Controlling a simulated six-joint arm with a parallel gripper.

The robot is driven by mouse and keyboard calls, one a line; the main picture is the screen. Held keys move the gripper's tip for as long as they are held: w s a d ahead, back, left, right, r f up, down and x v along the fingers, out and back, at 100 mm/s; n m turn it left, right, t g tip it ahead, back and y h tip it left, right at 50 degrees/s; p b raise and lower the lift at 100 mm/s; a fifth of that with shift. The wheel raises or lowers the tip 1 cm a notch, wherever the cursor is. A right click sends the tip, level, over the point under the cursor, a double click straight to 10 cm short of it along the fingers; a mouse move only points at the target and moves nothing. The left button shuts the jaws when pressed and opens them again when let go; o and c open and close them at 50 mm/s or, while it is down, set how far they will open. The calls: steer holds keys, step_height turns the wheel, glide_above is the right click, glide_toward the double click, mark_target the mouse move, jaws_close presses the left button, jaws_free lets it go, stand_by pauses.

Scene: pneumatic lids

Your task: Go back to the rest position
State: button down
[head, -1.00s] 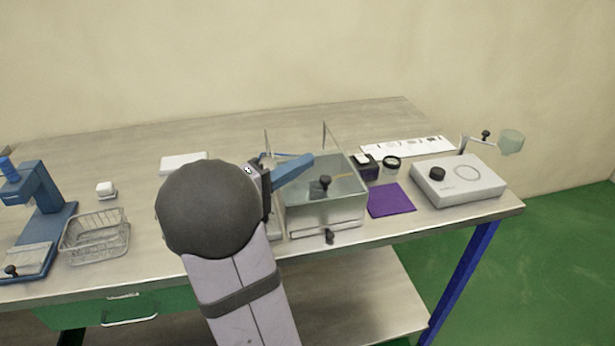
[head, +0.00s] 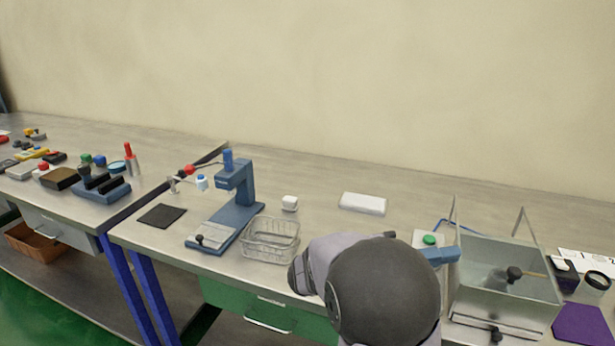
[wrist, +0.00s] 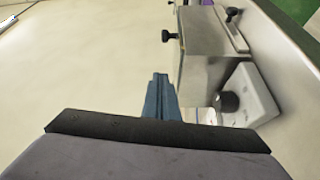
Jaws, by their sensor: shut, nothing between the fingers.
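My gripper (head: 440,256) shows its blue fingers just right of my dark round arm joint in the head view. They are beside a pale box with a green button (head: 430,240) and left of the clear-walled bin (head: 540,287), which has a dark knob in front. In the wrist view my gripper (wrist: 160,95) has its two blue fingers together with nothing between them. A grey box with dark knobs (wrist: 212,62) lies to their right there. My arm hides part of the bench front.
A wire basket (head: 272,243), a blue press (head: 238,195), a white cube (head: 289,203) and a white block (head: 362,204) stand on the bench left and behind my arm. A purple mat (head: 579,323) lies at right.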

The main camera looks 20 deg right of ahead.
steer(key=a+f+y+p, duration=0.1)
steer(key=a+f+y, duration=0.1)
steer(key=a+f+y+p, duration=0.2)
steer(key=a, duration=0.1)
steer(key=s+a+f+y+p, duration=0.1)
steer(key=a+f+p, duration=0.1)
steer(key=a, duration=0.1)
steer(key=shift+a+f+t+y, duration=0.1)
steer(key=shift+a+t+y, duration=0.2)
steer(key=shift+y, duration=0.1)
steer(key=s+a+f+n+t+y+b, duration=0.2)
steer(key=a+f+n+t+y+b, duration=0.35)
steer(key=a+f+y, duration=1.05)
steer(key=a+r+h+p, duration=0.4)
steer(key=r+p, duration=0.8)
steer(key=p, duration=0.3)
steer(key=shift+a+r+g, duration=0.2)
steer(key=shift+r+g, duration=0.05)
steer(key=shift+g, duration=0.1)
step_height(320, 180, down, 6)
steer(key=b, duration=0.5)
steer(key=shift+r, duration=0.2)
step_height(320, 180, down, 21)
steer(key=b, duration=2.1)
